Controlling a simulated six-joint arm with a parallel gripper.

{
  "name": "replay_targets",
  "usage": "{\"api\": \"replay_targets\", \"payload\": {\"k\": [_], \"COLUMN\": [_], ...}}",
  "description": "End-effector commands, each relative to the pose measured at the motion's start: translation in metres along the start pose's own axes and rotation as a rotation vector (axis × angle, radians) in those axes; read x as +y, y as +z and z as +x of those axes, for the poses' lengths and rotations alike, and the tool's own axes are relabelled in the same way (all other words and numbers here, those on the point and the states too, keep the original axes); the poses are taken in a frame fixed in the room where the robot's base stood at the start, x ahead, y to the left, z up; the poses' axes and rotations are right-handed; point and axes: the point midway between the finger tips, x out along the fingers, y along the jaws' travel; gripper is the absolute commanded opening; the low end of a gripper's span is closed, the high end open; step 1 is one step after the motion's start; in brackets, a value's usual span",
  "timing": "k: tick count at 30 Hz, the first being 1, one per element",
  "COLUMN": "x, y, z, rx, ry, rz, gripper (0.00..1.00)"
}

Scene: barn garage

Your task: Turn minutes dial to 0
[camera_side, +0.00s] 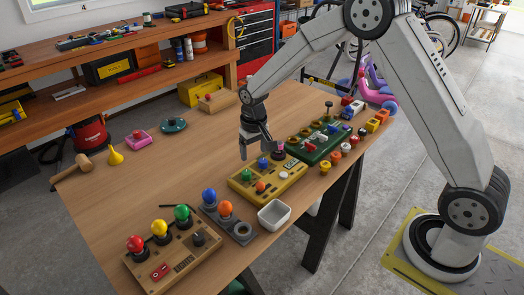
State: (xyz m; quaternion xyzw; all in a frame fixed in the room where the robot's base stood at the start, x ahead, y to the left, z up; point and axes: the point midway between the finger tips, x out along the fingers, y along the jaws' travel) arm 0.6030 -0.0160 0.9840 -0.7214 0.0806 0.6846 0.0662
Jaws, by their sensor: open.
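A yellow panel (245,186) lies on the wooden table in the middle, below my gripper (257,152). I cannot tell whether the fingers touch a knob.
A green panel (312,153) stands to the right and a grey panel with coloured bulbs (235,222) to the left. A wooden box with bulbs (172,258) is at the front left. A white bowl (274,216) sits at the near edge. The table's left middle is clear.

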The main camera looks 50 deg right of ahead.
Motion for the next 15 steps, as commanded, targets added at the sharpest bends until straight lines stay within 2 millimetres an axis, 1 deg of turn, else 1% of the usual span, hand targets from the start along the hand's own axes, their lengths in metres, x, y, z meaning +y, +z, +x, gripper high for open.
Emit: {"api": "replay_targets", "payload": {"k": [1,6,10,15], "x": [-0.001,-0.002,-0.003,-0.003], "y": [-0.009,-0.032,-0.042,-0.047], "z": [0.008,0.028,0.038,0.043], "rx": [-0.011,-0.038,-0.051,-0.056], "ry": [0.004,0.016,0.022,0.025], "rz": [0.012,0.047,0.063,0.073], "gripper": [0.81,0.81,0.81,0.81]}}
